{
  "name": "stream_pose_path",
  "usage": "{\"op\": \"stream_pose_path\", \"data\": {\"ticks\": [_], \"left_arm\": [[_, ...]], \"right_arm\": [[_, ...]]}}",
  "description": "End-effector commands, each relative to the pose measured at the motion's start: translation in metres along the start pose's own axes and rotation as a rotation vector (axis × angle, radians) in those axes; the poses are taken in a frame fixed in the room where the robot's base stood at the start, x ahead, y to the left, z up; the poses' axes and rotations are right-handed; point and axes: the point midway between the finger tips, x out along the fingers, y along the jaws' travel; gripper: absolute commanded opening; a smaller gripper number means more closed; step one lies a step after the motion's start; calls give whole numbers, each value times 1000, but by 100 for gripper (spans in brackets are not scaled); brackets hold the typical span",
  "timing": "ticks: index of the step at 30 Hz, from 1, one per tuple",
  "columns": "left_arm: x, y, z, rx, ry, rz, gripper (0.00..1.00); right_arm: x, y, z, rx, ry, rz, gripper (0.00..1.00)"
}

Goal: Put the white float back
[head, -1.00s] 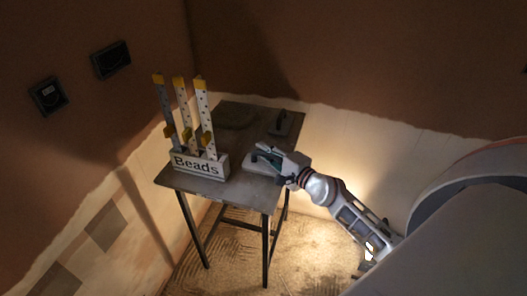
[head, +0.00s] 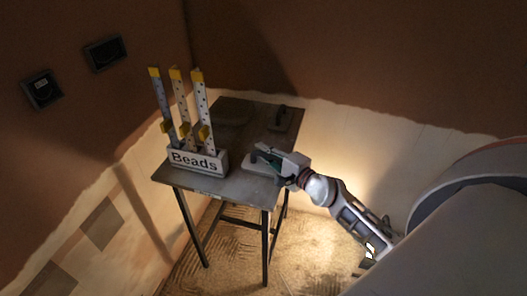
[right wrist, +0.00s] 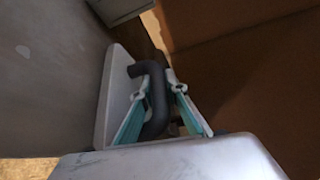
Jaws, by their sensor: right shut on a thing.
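The white float, a pale flat plate (head: 251,165) with a dark handle, is at the front right of the grey table (head: 215,186). My right gripper (head: 268,153) is over it. In the right wrist view, my right gripper (right wrist: 158,92) has its teal-sided fingers on both sides of the dark bent handle (right wrist: 156,115), shut on it. The pale plate (right wrist: 113,95) shows beside the fingers; part of it is hidden. I cannot tell whether the plate touches the tabletop. My left gripper is not in view.
A grey box marked "Beads" (head: 183,160) stands at the table's left, holding upright perforated strips with yellow ends (head: 178,105). Another float (head: 282,120) with a dark handle lies at the back right. Brown walls close in behind. The tabletop between box and back float is mostly clear.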

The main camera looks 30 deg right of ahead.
Motion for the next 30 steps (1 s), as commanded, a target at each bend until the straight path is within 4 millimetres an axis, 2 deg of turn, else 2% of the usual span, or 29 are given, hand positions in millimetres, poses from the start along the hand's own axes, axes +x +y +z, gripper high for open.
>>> {"op": "stream_pose_path", "data": {"ticks": [11,12,13,14,30], "left_arm": [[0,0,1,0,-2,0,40],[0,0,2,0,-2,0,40],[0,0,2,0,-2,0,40],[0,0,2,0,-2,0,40],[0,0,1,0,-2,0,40]], "right_arm": [[0,2,0,-1,0,-1,0],[0,2,0,-1,0,-1,24],[0,2,0,-1,0,-1,31],[0,2,0,-1,0,-1,33],[-3,3,-1,-1,0,1,33]]}}
